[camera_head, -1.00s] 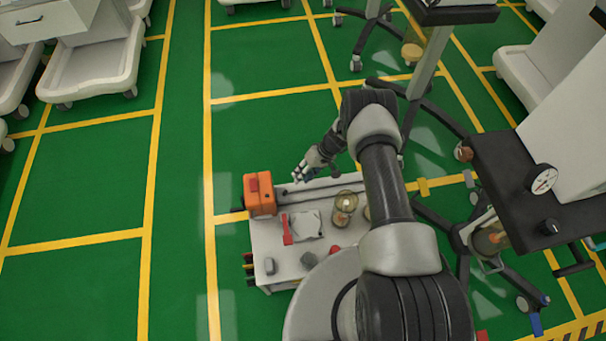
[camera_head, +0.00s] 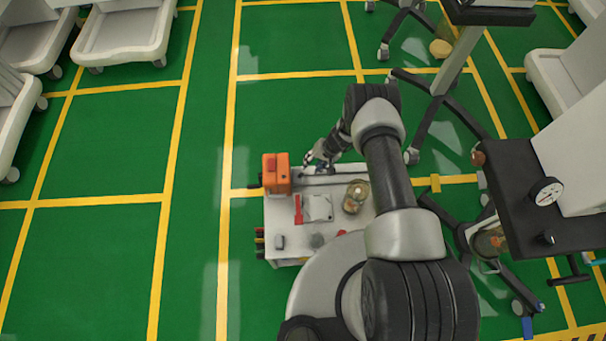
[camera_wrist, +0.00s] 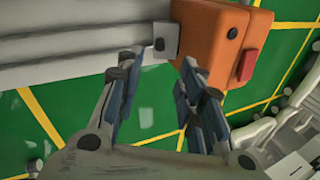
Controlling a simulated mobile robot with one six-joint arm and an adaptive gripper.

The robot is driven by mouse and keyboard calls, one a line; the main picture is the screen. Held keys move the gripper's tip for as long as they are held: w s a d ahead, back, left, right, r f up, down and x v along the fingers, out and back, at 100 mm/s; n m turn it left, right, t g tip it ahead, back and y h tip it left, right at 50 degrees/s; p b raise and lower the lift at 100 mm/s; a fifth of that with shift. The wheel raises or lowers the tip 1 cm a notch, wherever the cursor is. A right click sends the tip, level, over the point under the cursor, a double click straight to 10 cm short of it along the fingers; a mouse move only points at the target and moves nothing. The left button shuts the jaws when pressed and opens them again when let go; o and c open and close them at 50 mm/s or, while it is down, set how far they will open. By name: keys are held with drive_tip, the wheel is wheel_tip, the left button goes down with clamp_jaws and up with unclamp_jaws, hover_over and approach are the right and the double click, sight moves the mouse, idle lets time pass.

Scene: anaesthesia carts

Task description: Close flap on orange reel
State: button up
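The orange reel (camera_head: 277,174) is a boxy orange unit at the back left corner of the white cart top, with a red piece on it. In the wrist view the orange reel (camera_wrist: 212,28) is at upper centre-right, and its red piece (camera_wrist: 246,66) shows on its right side. A small pale plate (camera_wrist: 168,36) with a dark knob sits against its left side; I cannot tell if this is the flap. My gripper (camera_wrist: 160,62) is open and empty, its fingers apart just short of the reel. In the head view my gripper (camera_head: 311,163) is right of the reel.
The white cart top (camera_head: 281,217) holds a red bar (camera_head: 298,209), a pale square piece (camera_head: 318,208) and a glass jar (camera_head: 356,196). A dark equipment stand (camera_head: 512,190) is at right. Green floor left of the cart is clear.

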sight(302, 173)
drive_tip(key=b+x, duration=0.5)
drive_tip(key=x, duration=0.5)
drive_tip(key=shift+a+f, duration=0.1)
drive_tip(key=shift+f, duration=0.2)
drive_tip(key=shift+c, duration=0.6)
clamp_jaws()
